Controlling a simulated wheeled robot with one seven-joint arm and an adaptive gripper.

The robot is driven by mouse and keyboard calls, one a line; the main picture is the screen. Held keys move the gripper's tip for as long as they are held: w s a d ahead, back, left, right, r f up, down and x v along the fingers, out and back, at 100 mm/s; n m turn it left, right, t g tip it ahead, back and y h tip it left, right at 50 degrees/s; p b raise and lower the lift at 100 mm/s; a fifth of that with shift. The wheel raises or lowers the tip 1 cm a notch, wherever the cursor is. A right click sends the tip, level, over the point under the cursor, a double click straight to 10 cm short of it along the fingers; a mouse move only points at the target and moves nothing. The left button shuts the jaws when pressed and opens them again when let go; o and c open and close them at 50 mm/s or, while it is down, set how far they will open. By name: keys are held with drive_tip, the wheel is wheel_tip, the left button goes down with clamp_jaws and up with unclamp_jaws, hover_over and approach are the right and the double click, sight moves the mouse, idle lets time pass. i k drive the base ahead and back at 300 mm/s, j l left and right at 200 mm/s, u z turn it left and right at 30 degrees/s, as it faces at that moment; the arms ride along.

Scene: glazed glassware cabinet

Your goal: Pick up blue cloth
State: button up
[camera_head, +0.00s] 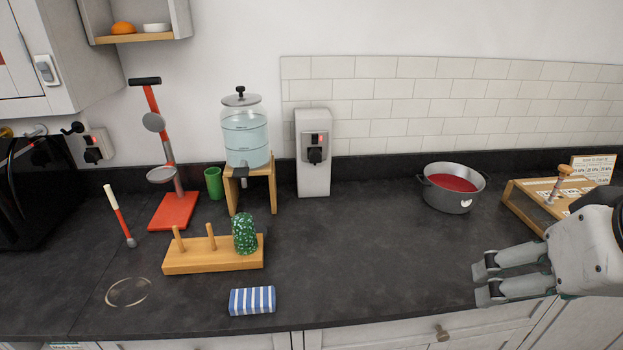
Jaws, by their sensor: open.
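A blue and white striped cloth (252,301), folded into a small block, lies on the dark countertop near its front edge, left of the picture's middle. My gripper (482,280) is at the right, over the front edge of the counter, with its fingers pointing left. Its two fingers are apart and nothing is between them. It is well to the right of the cloth and not touching it.
A wooden peg stand (213,255) with a green patterned object (245,233) stands just behind the cloth. A grey pot (451,187) with red contents and a wooden rack (530,190) stand at the right. The counter (370,260) between cloth and gripper is clear.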

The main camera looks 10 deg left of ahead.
sight(256, 301)
drive_tip(key=u, duration=1.25)
